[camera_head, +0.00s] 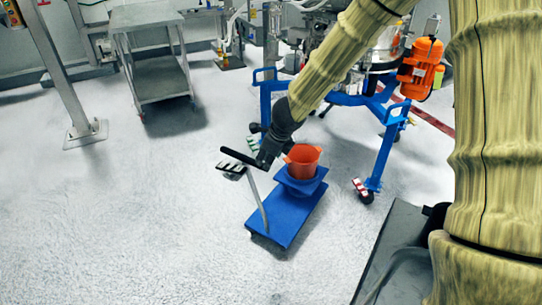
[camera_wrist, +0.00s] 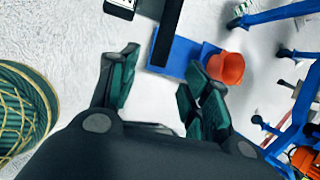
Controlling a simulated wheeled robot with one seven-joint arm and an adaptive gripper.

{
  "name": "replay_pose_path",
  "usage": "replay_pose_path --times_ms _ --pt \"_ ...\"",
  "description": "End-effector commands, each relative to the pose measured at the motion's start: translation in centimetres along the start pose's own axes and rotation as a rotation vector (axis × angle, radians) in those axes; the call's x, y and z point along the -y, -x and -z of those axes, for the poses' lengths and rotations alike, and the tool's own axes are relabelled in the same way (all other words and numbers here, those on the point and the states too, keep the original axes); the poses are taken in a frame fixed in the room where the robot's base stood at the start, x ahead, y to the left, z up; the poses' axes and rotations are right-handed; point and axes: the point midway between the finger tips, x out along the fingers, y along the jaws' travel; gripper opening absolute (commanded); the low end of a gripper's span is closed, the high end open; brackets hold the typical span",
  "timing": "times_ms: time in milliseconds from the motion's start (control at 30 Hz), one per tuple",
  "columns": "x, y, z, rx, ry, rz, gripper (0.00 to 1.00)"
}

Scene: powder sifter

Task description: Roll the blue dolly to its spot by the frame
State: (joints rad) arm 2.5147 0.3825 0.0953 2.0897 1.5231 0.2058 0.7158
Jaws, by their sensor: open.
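The blue dolly (camera_head: 282,222) stands on the floor in the middle of the head view, with an orange bucket (camera_head: 302,160) on a blue block at its far end. A grey post rises from its near end to a black handle bar (camera_head: 238,157). My gripper (camera_head: 266,158) is beside the bar's right end, above the dolly. In the wrist view my gripper (camera_wrist: 162,62) is open, and the end of the black handle bar (camera_wrist: 170,28) shows between its fingertips. I cannot tell whether they touch. The dolly (camera_wrist: 182,50) and bucket (camera_wrist: 226,68) lie beyond.
A blue frame (camera_head: 382,148) on castors, carrying machinery with an orange motor (camera_head: 422,68), stands right behind the dolly. A grey cart (camera_head: 160,78) and a metal post (camera_head: 62,80) stand back left. The floor at left is clear. A coiled green thing (camera_wrist: 20,105) shows left in the wrist view.

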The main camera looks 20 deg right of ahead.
Motion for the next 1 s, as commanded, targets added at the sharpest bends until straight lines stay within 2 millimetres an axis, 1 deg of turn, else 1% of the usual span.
replay_pose_path --times_ms 33,100,300,433,633,967,1000 --pt "-0.1 -1.2 0.2 -0.001 0.0 0.0 0.48" --pt "-0.1 -2.3 0.2 -0.001 0.001 0.001 0.48" --pt "0.0 -5.1 0.1 -0.001 0.002 0.001 0.48" --pt "-0.1 -6.5 0.1 0.0 0.001 0.0 0.48" --pt "0.0 -7.6 0.0 0.0 0.002 0.001 0.48" --pt "0.0 -7.7 0.0 0.0 0.002 0.001 0.48" --pt "0.0 -7.7 0.0 0.0 0.002 0.001 0.41"
